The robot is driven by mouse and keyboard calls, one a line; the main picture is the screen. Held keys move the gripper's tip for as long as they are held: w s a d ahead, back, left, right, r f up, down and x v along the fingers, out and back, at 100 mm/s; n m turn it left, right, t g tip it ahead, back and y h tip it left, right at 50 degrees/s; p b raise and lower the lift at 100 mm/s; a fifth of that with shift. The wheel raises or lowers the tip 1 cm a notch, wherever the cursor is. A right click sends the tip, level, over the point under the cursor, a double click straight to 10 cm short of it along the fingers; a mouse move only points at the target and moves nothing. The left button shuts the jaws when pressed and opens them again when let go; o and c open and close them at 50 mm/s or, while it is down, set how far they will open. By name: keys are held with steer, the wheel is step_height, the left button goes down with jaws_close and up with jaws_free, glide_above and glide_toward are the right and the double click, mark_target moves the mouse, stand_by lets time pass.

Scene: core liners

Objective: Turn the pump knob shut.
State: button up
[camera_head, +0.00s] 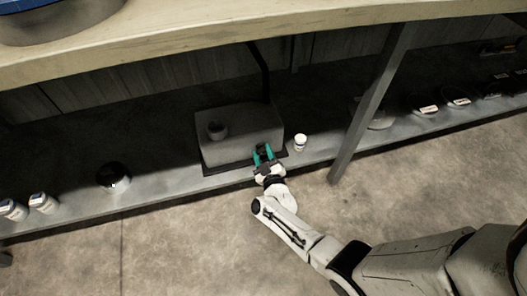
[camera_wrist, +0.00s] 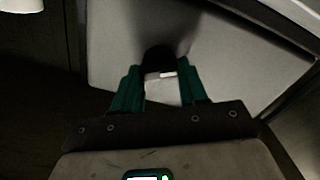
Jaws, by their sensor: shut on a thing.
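The pump is a grey box (camera_head: 222,152) on the low shelf under the bench, with a small round fitting on its top. My gripper (camera_head: 263,150) is at the right part of the box's front face. Its green fingers are shut on the dark knob, which also shows between the fingertips in the wrist view (camera_wrist: 157,58). My gripper shows in the wrist view too (camera_wrist: 160,88). A pale patch lies between the fingers below the knob. The knob's turn angle cannot be read, and the fingers hide its sides.
A white bottle (camera_head: 300,142) stands on the shelf just right of the pump. A grey bench leg (camera_head: 368,110) rises further right. Several lidded containers stand along the shelf at right, with a dark jar (camera_head: 113,177) and two white bottles at left. The floor in front is clear.

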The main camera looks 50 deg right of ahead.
steer(key=n+p, duration=0.1)
steer(key=n, duration=0.5)
steer(key=shift+a, duration=0.15)
steer(key=n+p, duration=0.1)
steer(key=n, duration=0.5)
steer(key=shift+f, duration=0.2)
stand_by(0.4)
steer(key=o, duration=1.1)
steer(key=shift+c, duration=0.2)
steer(key=p+v, duration=0.4)
steer(key=v, duration=0.6)
steer(key=shift+s+a+p, duration=0.25)
steer(key=shift+s+p, duration=0.05)
steer(key=shift+p, duration=0.05)
steer(key=shift+w, duration=0.1)
